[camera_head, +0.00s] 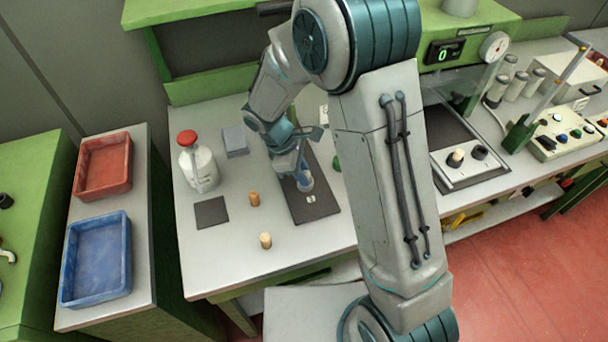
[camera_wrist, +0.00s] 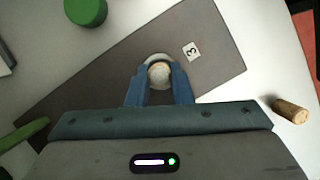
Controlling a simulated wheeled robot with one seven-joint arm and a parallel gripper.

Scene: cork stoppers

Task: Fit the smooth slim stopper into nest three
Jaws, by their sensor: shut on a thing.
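My gripper (camera_wrist: 160,85) is shut on a pale, round-topped stopper (camera_wrist: 160,74), seen end-on between the blue fingertips in the wrist view. A white-rimmed round nest (camera_wrist: 150,59) shows around and behind the stopper, beside a tag marked 3 (camera_wrist: 192,51). I cannot tell how deep the stopper sits in the nest, or whether its side is smooth. In the head view my gripper (camera_head: 304,178) points down at the dark board (camera_head: 318,208), and the fingers mostly hide the stopper.
A white bottle with a red cap (camera_head: 199,165), a dark pad (camera_head: 211,212) and a grey block (camera_head: 235,141) lie left. A green cylinder (camera_wrist: 85,11) is close by.

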